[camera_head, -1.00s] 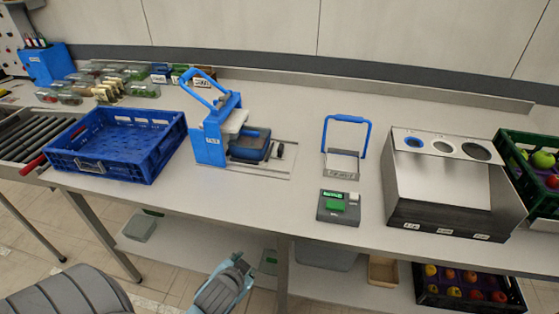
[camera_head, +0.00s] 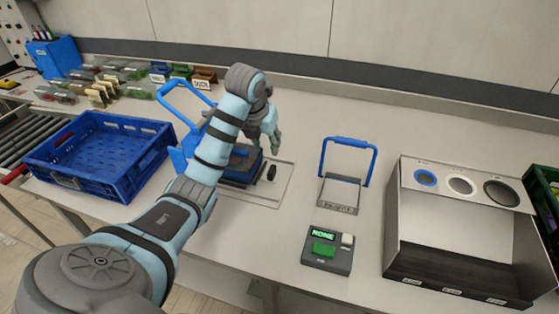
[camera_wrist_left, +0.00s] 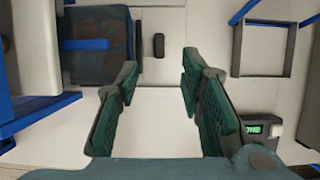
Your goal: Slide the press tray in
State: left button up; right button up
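The blue press (camera_head: 184,152) stands on the bench, partly hidden behind my left arm. Its dark blue press tray (camera_head: 240,165) sticks out to the right, over a light base plate. A small black upright handle (camera_head: 271,173) stands just right of the tray. The left wrist view shows the tray (camera_wrist_left: 93,62) at upper left and the handle (camera_wrist_left: 159,45) beside it, near the top middle. My left gripper (camera_head: 264,147) is above the tray and handle, pointing down. Its fingers (camera_wrist_left: 157,92) are spread with nothing between them. My right gripper is not in view.
A blue crate (camera_head: 70,178) stands left of the press. Right of it are a blue-handled frame (camera_head: 340,208), a small device with a green button and "NONE" display (camera_head: 327,262), and a metal bin with round holes (camera_head: 395,225). Bare bench lies between press and frame.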

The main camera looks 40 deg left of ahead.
pick_arm(q)
jog(key=b, duration=0.5)
send_near(271, 169)
jog(key=b+x, duration=0.1)
jog(key=x, duration=0.7)
jog(key=shift+w, duration=0.15)
jog(key=shift+w+f, duration=0.1)
jog(key=shift+f, duration=0.3)
grip_shut()
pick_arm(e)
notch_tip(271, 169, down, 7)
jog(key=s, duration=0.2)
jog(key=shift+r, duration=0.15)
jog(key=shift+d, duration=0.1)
